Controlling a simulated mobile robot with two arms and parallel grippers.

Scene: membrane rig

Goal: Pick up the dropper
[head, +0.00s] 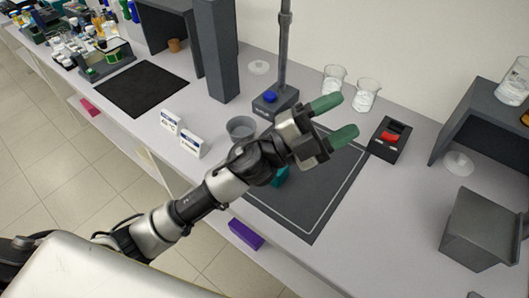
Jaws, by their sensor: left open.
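I cannot make out a dropper in the head view; my left arm and gripper hide part of the work area. My left gripper (334,120) is open, with its two green fingertips apart and nothing seen between them. It is above the dark mat with a white outline (305,205). A small teal thing (281,177) shows just below the gripper, mostly hidden by it, and I cannot tell what it is. My right gripper is not in view.
A stand with a rod (284,50) and two beakers (367,95) are behind the gripper. A grey cup (240,127) and small white boxes (191,144) are left of it. A black device with a red switch (389,138) and a grey bin (480,230) are right.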

